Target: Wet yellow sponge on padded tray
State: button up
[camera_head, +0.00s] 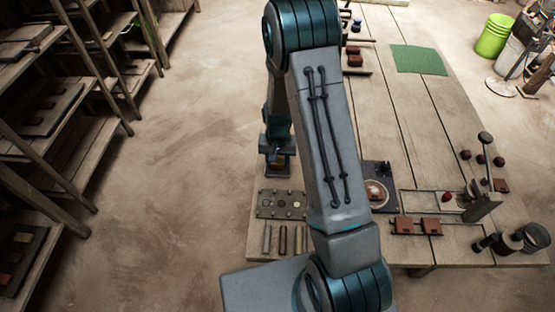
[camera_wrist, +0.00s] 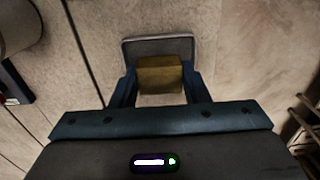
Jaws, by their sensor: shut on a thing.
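My gripper (camera_wrist: 160,82) is shut on the yellow sponge (camera_wrist: 160,75), a brownish-yellow block between its two blue fingers in the wrist view. A shallow grey tray with a pale rim (camera_wrist: 158,41) shows just behind the sponge and is partly covered by it; it looks like the padded tray. I cannot tell whether the sponge touches it or how wet the sponge is. In the head view my gripper (camera_head: 278,166) is small, near the table's left edge, and the tray is not clear there.
The plank table (camera_head: 400,110) holds a dark plate with holes (camera_head: 281,204), several bars (camera_head: 283,239), a lever press (camera_head: 484,190) and reddish tiles (camera_head: 417,225). A green mat (camera_head: 419,59) lies at the far end. Wooden shelves (camera_head: 85,135) stand left, across clear floor.

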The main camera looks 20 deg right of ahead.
jog(key=shift+f+b, duration=0.55)
jog(key=shift+b, duration=0.05)
dwell(1.6)
jog(key=shift+r+p, duration=2.05)
jog(key=shift+r, duration=1.55)
